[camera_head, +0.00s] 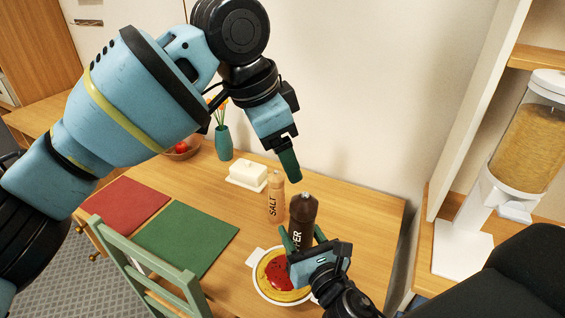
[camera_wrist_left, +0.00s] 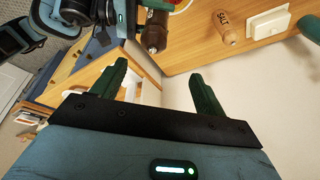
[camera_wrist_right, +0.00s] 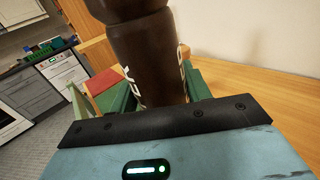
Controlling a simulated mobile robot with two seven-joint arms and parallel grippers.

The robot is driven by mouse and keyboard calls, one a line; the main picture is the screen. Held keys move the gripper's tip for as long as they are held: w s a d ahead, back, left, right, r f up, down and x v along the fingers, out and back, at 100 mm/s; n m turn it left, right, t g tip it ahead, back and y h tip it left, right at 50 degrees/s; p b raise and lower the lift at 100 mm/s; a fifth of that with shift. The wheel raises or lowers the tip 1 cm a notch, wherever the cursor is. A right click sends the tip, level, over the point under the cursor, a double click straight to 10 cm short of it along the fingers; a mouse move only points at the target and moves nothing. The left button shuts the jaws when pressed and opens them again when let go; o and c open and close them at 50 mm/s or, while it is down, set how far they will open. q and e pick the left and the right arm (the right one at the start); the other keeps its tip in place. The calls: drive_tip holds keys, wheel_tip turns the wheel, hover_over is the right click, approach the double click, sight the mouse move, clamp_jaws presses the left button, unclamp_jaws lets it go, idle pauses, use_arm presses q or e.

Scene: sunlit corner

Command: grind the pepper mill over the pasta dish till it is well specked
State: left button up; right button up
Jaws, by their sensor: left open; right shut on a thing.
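The dark brown pepper mill (camera_head: 303,208) stands upright at the back edge of the pasta dish (camera_head: 257,282) in the head view. My right gripper (camera_head: 304,238) is shut on the mill's body; the mill also fills the middle of the right wrist view (camera_wrist_right: 148,60). The mill's foot is hidden, so I cannot tell whether it touches the table. The dish holds yellow pasta with red sauce (camera_head: 279,275), partly hidden by my right gripper. My left gripper (camera_head: 289,166) is open and empty, above and behind the mill's top. The left wrist view shows the mill (camera_wrist_left: 155,35) beyond its fingers.
A salt mill (camera_head: 275,200) stands just left of the pepper mill. Behind it is a white butter dish (camera_head: 248,175). A teal vase (camera_head: 223,142) and a fruit bowl (camera_head: 185,148) are farther back. Green (camera_head: 187,238) and red (camera_head: 124,208) placemats lie left, near a green chair (camera_head: 135,275).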

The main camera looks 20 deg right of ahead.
sight(299, 200)
use_arm(q)
drive_tip(key=shift+s+a+f+n+t, duration=0.15)
drive_tip(key=shift+s+n+t, duration=0.1)
drive_tip(key=shift+s+n, duration=0.35)
drive_tip(key=shift+s+a+f+n+t, duration=0.1)
drive_tip(key=shift+s+f+n+t, duration=0.2)
drive_tip(key=shift+n, duration=0.35)
drive_tip(key=shift+s+a+n+t, duration=0.15)
drive_tip(key=shift+s+n, duration=0.4)
drive_tip(key=shift+n, duration=0.1)
drive_tip(key=x, duration=1.2)
drive_tip(key=shift+d, duration=0.2)
drive_tip(key=shift+c, duration=0.3)
drive_tip(key=c, duration=0.9)
drive_tip(key=o, duration=1)
drive_tip(key=shift+c, duration=0.2)
drive_tip(key=shift+r, duration=0.1)
drive_tip(key=v, duration=1.2)
drive_tip(key=shift+a, duration=0.2)
